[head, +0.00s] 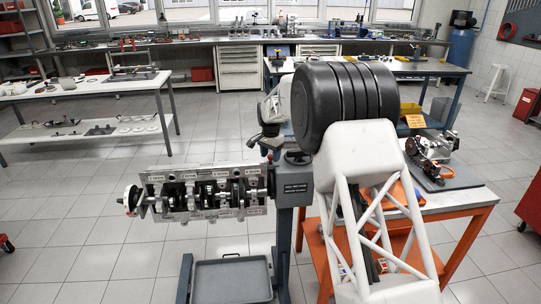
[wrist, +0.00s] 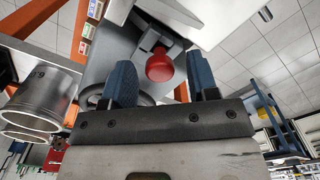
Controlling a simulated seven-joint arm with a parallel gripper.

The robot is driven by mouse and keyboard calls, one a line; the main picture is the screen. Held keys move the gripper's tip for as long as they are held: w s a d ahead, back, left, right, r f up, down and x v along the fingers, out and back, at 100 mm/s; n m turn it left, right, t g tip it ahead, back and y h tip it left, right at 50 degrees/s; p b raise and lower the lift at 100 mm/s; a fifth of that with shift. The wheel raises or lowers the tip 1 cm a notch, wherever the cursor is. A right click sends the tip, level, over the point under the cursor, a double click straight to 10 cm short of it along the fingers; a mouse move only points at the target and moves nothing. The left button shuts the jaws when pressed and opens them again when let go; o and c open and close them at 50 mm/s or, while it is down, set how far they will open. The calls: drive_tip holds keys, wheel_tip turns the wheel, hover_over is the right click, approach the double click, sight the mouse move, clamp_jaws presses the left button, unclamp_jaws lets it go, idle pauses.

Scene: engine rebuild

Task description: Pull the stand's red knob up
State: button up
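The red knob (wrist: 160,66) shows in the wrist view on the grey stand, in line with the gap between my gripper's two blue fingers. My gripper (wrist: 163,75) is open, with a clear gap on both sides of the knob. I cannot tell how far the knob lies beyond the fingertips. In the head view the grey stand (head: 295,195) carries an engine block (head: 205,192) on its left.
A round handwheel (head: 298,157) sits on the stand's head, close to my gripper. Engine cylinders (wrist: 42,98) fill the left of the wrist view. An orange-legged table (head: 455,203) stands to the right. A grey tray (head: 232,280) sits low on the stand.

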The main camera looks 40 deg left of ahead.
sight(271, 156)
clamp_jaws()
drive_tip(key=shift+r, duration=1.45)
drive_tip(key=shift+c, duration=0.8)
unclamp_jaws()
drive_tip(key=shift+o, duration=1.1)
wheel_tip(271, 156, up, 8)
